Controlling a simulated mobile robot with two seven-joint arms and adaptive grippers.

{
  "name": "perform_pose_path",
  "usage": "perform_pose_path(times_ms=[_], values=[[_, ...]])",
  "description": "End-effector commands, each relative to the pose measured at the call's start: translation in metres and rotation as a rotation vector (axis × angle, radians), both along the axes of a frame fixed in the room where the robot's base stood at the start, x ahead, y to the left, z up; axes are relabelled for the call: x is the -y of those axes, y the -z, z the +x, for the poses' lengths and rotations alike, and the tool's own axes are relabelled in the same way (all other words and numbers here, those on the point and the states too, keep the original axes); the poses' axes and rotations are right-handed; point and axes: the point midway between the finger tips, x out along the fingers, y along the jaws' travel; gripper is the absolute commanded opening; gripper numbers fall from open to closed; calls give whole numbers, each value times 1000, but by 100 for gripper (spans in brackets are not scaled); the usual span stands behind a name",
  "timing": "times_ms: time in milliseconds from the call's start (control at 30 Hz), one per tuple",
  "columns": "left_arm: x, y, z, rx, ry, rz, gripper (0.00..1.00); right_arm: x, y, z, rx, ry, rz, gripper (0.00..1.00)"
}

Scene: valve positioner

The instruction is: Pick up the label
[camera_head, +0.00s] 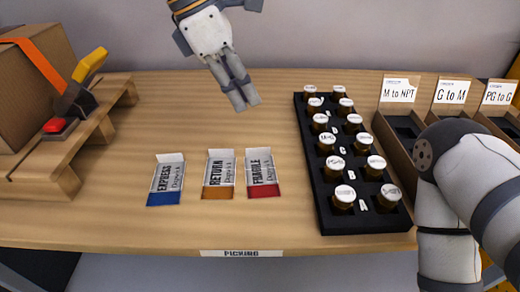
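Three labels lie in small trays on the wooden table. The blue-edged EXPRESS label (166,180) is on the left, the orange-edged RETURN label (219,175) in the middle, and the red-edged FRAGILE label (262,173) on the right. My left gripper (247,105) comes down from the top of the view and hangs beyond the labels, apart from them. Its two fingers are together with nothing visible between them. My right arm shows at the right edge, but its gripper is not visible.
A black rack (330,226) of white-capped bottles stands right of the labels. Open cardboard bins (398,105) stand behind my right arm. A wooden pallet (50,185) at left bears a cardboard box (35,75) and a yellow-handled tool (90,65).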

Motion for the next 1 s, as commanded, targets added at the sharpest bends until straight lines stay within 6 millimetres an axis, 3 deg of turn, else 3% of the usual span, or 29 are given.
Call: perform_pose_path(times_ms=[100, 533, 800, 867, 1000], values=[[10, 30, 0, -9, 3, 2, 8, 0, 2, -5, -15, 0, 1, 40], [27, 98, -1, -5, 3, 0, 8, 0, 6, -7, -25, 0, 0, 40], [30, 104, 0, 1, 3, 1, 8, 0, 6, -8, -26, 0, 0, 40], [30, 104, 0, 1, 3, 1, 0, 0, 6, -8, -26, 0, 0, 40], [30, 104, 0, 1, 3, 1, 0, 0, 6, -8, -26, 0, 0, 40]])
